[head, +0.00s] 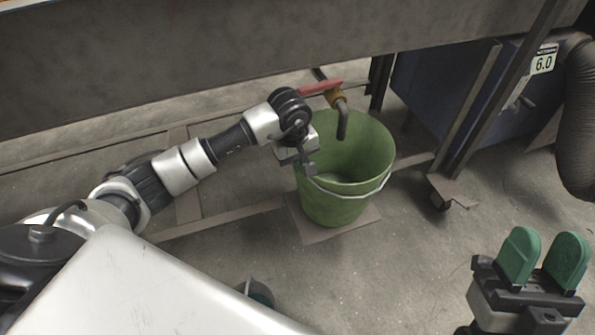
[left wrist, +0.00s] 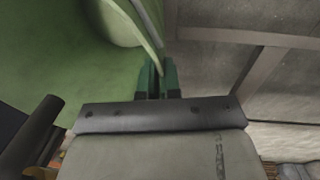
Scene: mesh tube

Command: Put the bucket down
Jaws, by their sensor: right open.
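The green bucket (head: 335,207) is upright under the tap (head: 342,115), over a flat square plate (head: 368,222) on the floor. The tap's spout hangs down into its mouth. My left gripper (head: 308,166) is at the left side of its rim. In the left wrist view my left gripper (left wrist: 158,75) has its green fingers close together on the rim of the bucket (left wrist: 90,75). I cannot tell whether the bucket's base touches the plate. My right gripper (head: 543,257) is open and empty at the lower right, away from the bucket.
A red tap lever (head: 318,88) sits above the bucket, beside the big grey tank (head: 200,60). A metal frame leg with a caster (head: 440,200) stands right of the bucket. A blue cabinet (head: 440,85) and a dark hose (head: 580,120) are further right.

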